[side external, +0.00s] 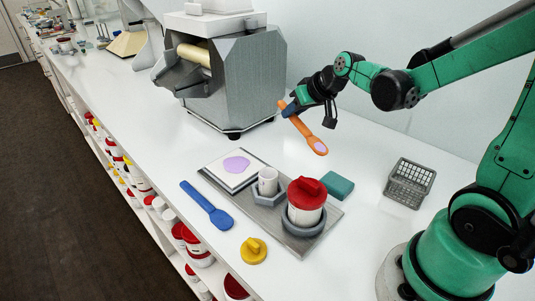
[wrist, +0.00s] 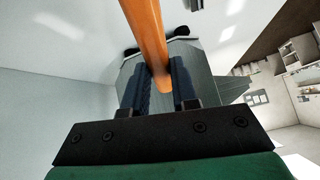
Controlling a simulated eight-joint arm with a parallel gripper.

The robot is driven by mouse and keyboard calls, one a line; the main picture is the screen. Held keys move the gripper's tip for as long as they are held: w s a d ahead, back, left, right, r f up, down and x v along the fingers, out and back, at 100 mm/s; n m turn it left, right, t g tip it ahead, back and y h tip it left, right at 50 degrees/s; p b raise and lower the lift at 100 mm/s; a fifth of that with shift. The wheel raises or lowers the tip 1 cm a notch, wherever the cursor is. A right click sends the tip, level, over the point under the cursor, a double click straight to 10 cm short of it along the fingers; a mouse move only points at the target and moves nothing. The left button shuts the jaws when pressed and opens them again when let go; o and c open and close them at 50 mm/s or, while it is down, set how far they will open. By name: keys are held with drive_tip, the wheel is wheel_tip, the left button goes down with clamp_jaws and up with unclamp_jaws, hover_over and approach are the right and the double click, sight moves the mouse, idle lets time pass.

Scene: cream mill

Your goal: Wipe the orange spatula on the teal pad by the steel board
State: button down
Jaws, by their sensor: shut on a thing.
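My gripper (side external: 291,110) is shut on the orange spatula (side external: 309,136) by its handle and holds it above the counter. The spatula tilts, its head (side external: 318,147) down and to the right with a lilac patch on it. In the wrist view the orange handle (wrist: 146,30) runs up from between my fingers (wrist: 160,85). The teal pad (side external: 338,186) lies on the counter beside the right edge of the steel board (side external: 318,235). The spatula head is above and apart from the pad.
A blue spatula (side external: 207,204), a yellow lid (side external: 253,250) and a grey basket (side external: 409,183) are nearby. The mill (side external: 228,75) stands behind.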

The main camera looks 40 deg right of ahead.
drive_tip(key=shift+s+d+f+m+g+h, duration=0.1)
drive_tip(key=shift+s+d+f+m+h, duration=0.1)
drive_tip(key=shift+s+d+f+m, duration=0.55)
drive_tip(key=shift+s+d+f+m+g+h, duration=0.15)
drive_tip(key=shift+s+d+f+m, duration=0.25)
drive_tip(key=shift+s+d+f, duration=0.55)
drive_tip(key=shift+s+d+f+m+g+h, duration=0.1)
drive_tip(key=shift+s+d+f+m+h, duration=0.15)
drive_tip(key=shift+s+d+f+m, duration=0.65)
drive_tip(key=shift+w+f+n, duration=0.2)
drive_tip(key=shift+w+f, duration=0.05)
drive_tip(key=shift+f, duration=0.35)
drive_tip(key=shift+w+f+n, duration=0.15)
drive_tip(key=shift+w+f, duration=0.05)
drive_tip(key=shift+f, duration=0.35)
drive_tip(key=shift+w, duration=0.1)
drive_tip(key=shift+w+d, duration=0.4)
drive_tip(key=shift+w, duration=0.15)
drive_tip(key=shift+s, duration=0.1)
drive_tip(key=shift+s+a, duration=0.4)
drive_tip(key=shift+s, duration=0.2)
idle(0.8)
